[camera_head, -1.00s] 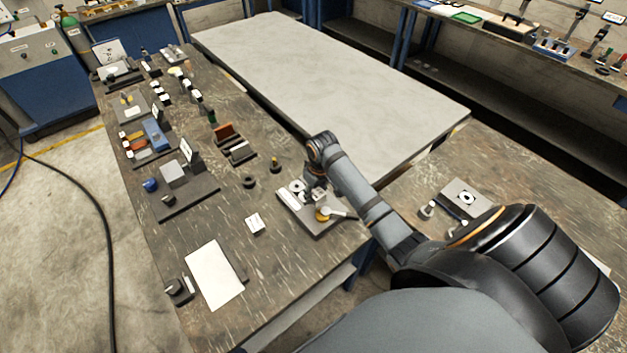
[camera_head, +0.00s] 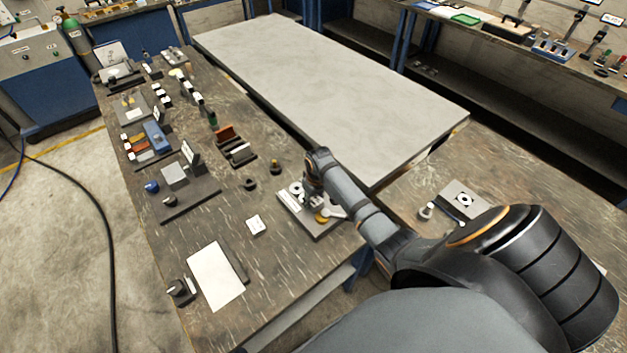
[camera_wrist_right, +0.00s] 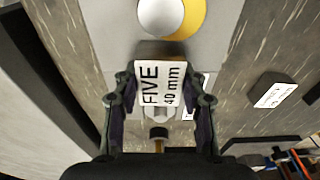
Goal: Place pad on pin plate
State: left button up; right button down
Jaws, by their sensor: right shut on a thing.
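My right gripper (camera_head: 312,192) is over the grey plate (camera_head: 290,207) near the right edge of the workbench. In the right wrist view, the right gripper (camera_wrist_right: 162,100) is shut on a small block with a white label reading FIVE 40 mm (camera_wrist_right: 164,84). This block looks like the pad. The plate also shows there (camera_wrist_right: 105,45), under and beyond the block. A silver round knob with a yellow disc (camera_wrist_right: 165,15) stands on it. The pin and the gap under the block are hidden. My left gripper is not in view.
A white labelled block (camera_head: 256,225) lies nearer. A white sheet (camera_head: 215,276) lies at the front. A large pale table (camera_head: 330,85) is behind.

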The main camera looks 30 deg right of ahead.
aim_at(316, 201)
jog(key=c, duration=0.8)
grip_release()
jog(key=shift+o, duration=0.2)
notch_tip(316, 201, up, 12)
jog(key=s, duration=0.1)
jog(key=shift+s+b, duration=0.25)
jog(key=shift+b, duration=0.2)
jog(key=shift+r, duration=0.1)
